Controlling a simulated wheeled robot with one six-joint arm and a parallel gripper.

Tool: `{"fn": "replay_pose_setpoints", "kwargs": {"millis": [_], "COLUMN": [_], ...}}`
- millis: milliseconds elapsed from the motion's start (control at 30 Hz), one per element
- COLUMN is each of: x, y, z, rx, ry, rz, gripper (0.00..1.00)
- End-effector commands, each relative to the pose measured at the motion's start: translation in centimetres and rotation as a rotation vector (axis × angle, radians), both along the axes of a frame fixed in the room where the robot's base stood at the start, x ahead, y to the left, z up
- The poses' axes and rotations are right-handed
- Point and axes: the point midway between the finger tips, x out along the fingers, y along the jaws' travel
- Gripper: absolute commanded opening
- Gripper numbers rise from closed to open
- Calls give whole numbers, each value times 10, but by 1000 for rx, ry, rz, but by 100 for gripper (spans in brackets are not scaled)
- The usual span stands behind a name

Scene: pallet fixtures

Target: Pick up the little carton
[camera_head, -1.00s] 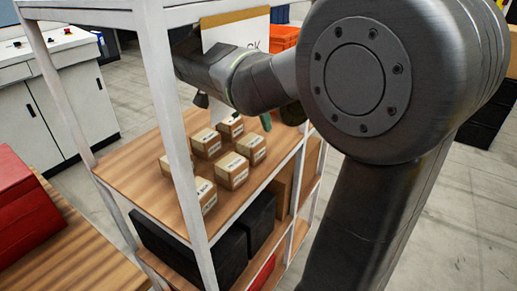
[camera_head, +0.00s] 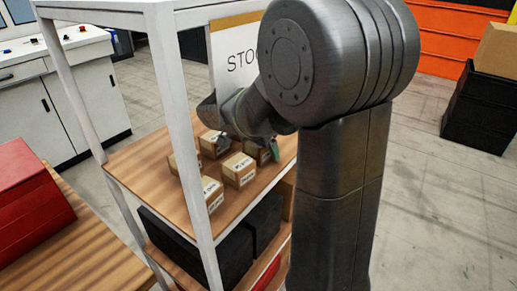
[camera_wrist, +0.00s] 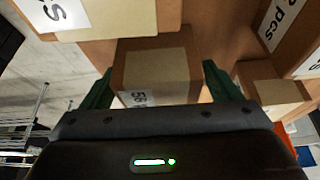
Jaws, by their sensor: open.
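Several small brown cartons with pale tape and printed labels stand on the wooden shelf (camera_head: 150,158). One carton (camera_wrist: 152,70) is between the two green fingers of my gripper (camera_wrist: 160,85) in the wrist view. The fingers stand apart on its left and right, with a visible gap on the right side; contact on the left is unclear. In the head view my gripper (camera_head: 249,148) is low over the rear cartons and partly covers them. A nearer carton (camera_head: 238,170) shows clear of it. Which rear carton lies between the fingers is hidden there.
Other cartons crowd close by in the wrist view, one large at upper left (camera_wrist: 95,18) and one at right (camera_wrist: 272,88). A white rack post (camera_head: 185,140) and a STOCK sign (camera_head: 232,62) flank the arm. Black bins (camera_head: 225,262) fill the shelf below.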

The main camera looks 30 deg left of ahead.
Motion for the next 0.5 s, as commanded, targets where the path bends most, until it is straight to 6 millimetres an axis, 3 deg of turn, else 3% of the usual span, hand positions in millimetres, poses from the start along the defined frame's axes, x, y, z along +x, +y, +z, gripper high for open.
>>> {"fn": "replay_pose_setpoints", "kwargs": {"millis": [167,400,433,500], "x": [0,0,0,0], "y": [0,0,0,0], "z": [0,0,0,1], "rx": [0,0,0,1], "ry": [0,-1,-1,-1], "rz": [0,0,0,0], "gripper": [84,36,32,32]}}
